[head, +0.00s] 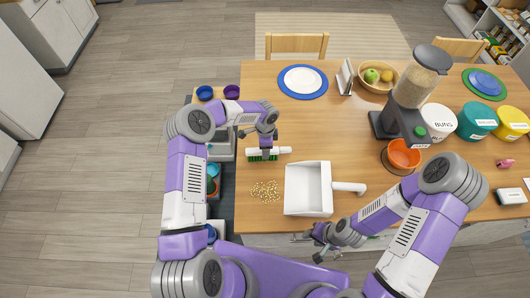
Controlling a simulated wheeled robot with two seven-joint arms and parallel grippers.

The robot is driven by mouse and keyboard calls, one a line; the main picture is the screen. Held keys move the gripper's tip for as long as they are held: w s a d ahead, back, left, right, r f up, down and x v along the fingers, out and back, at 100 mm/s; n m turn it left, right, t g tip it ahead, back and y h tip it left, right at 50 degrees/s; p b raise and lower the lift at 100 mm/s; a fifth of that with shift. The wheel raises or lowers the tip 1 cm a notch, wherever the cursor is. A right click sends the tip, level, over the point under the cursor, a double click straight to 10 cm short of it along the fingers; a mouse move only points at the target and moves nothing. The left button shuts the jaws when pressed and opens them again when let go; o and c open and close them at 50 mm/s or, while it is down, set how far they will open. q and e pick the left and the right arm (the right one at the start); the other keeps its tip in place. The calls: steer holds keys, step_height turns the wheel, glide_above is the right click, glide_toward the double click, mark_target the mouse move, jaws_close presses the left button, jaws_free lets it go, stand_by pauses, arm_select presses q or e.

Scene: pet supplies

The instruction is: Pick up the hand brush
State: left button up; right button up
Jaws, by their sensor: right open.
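The hand brush (283,150) lies on the wooden table near its left end, with a white body and handle pointing right and green bristles. My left gripper (267,152) is right over the brush and hides part of its middle. I cannot tell whether its fingers are closed on the brush or only around it. My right gripper (316,246) is open and empty, low at the table's front edge, well away from the brush.
A white dustpan (308,190) and a scatter of kibble (265,190) lie in front of the brush. An orange bowl (403,155) and a food dispenser (411,90) stand to the right. A white plate (303,80) on a blue mat is behind.

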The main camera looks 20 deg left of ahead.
arm_select(q)
steer(key=f, duration=0.2)
steer(key=f+b, duration=0.1)
steer(key=f, duration=0.1)
steer(key=shift+a+f, duration=0.2)
steer(key=shift+f, duration=0.2)
steer(key=c, duration=1.2)
